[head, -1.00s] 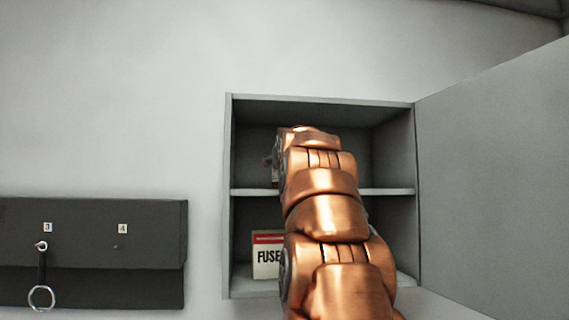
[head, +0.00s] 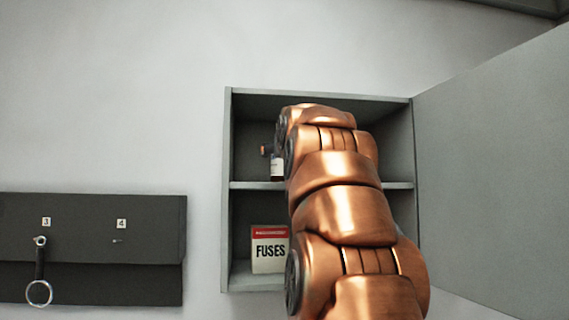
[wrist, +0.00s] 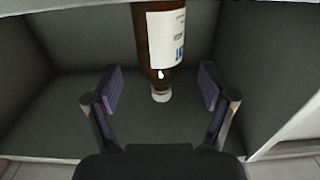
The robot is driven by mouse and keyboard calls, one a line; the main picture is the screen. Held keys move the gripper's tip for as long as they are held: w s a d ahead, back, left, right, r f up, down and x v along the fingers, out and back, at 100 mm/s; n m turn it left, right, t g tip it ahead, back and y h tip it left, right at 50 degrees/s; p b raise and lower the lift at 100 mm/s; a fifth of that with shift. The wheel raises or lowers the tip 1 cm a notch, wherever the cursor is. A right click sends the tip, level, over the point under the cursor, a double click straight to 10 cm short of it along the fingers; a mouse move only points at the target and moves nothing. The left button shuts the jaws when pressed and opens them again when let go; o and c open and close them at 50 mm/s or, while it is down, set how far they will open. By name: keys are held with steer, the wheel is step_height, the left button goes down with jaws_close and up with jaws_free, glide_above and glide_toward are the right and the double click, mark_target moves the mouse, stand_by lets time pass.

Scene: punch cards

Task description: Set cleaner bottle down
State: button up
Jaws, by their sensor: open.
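The cleaner bottle (wrist: 163,45) is brown with a white label and a pale cap. In the wrist view it shows at the top middle, its cap end lower in the picture. In the head view a small part of it (head: 277,168) shows at the upper shelf, left of my arm. My gripper (wrist: 160,74) is open, with one finger on each side of the bottle and a visible gap to both. In the head view my arm hides most of the gripper. The bottle's base is cut off in the wrist view.
The grey wall cabinet (head: 228,140) has a middle shelf (head: 257,185) and a door (head: 490,180) swung open to the right. A fuses box (head: 270,250) stands in the lower compartment. A dark key board (head: 85,230) with a hanging key ring (head: 39,292) is left.

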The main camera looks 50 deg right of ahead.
steer(key=b+v, duration=0.1)
steer(key=v, duration=0.5)
steer(key=shift+b, duration=0.35)
